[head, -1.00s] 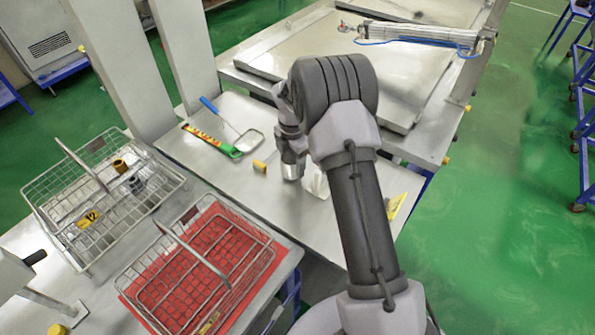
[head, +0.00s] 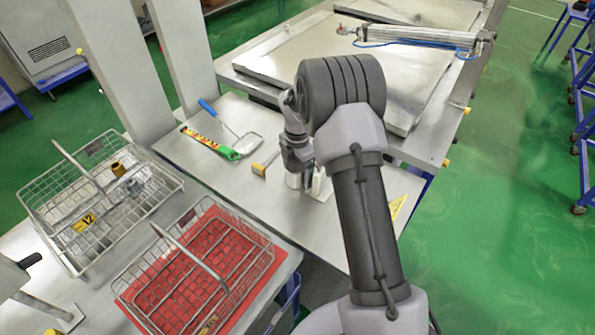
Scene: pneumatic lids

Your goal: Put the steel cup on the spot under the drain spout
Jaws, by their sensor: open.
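My gripper (head: 305,184) hangs low over the steel table, its jaws open and mostly hidden behind my wrist and forearm. A small pale metallic shape (head: 293,181) shows just under my wrist; I cannot tell whether it is the steel cup or a finger. No other steel cup stands out clearly. A grey fitting with a black handle (head: 29,261) is cut off at the lower left edge. A thin bar below it reaches a small plate (head: 70,319). I cannot tell whether this is the drain spout, and no marked spot is clear.
A wire basket (head: 62,256) holds small parts at left; another wire basket (head: 166,238) stands on a red mat (head: 262,272). A green-orange tool (head: 210,143), a blue-handled tool (head: 208,106) and a yellow-ended item (head: 259,169) lie left of my gripper. Two grey posts (head: 180,50) rise behind.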

